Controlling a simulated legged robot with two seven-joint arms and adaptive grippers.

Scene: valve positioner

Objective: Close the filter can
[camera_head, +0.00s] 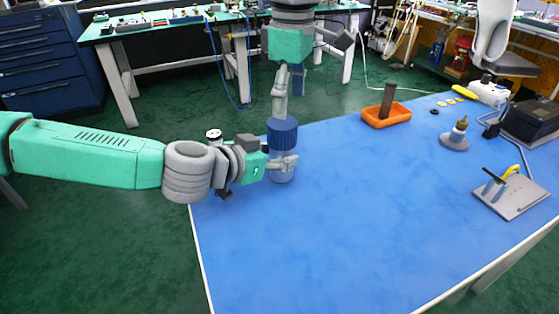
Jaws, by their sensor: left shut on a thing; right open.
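The filter can stands upright at the left back edge of the blue table, with a pale grey-blue lower body (282,176) and a darker blue upper part (282,134). The blue part sits on top of the body; I cannot tell whether it is seated fully. My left gripper (284,162) comes in from the left and is shut on the can's lower body, hiding part of it. My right gripper (280,108) comes down from above. It is open, with its fingertips just over or at the top of the blue part; I cannot tell whether they touch.
The blue tabletop (350,220) is clear in the middle and front. An orange tray (387,116) with a dark upright block (387,98) stands at the back. At the right are a grey cone-shaped part (455,137), a metal plate (510,195) with a yellow-handled tool, and a dark box (530,122).

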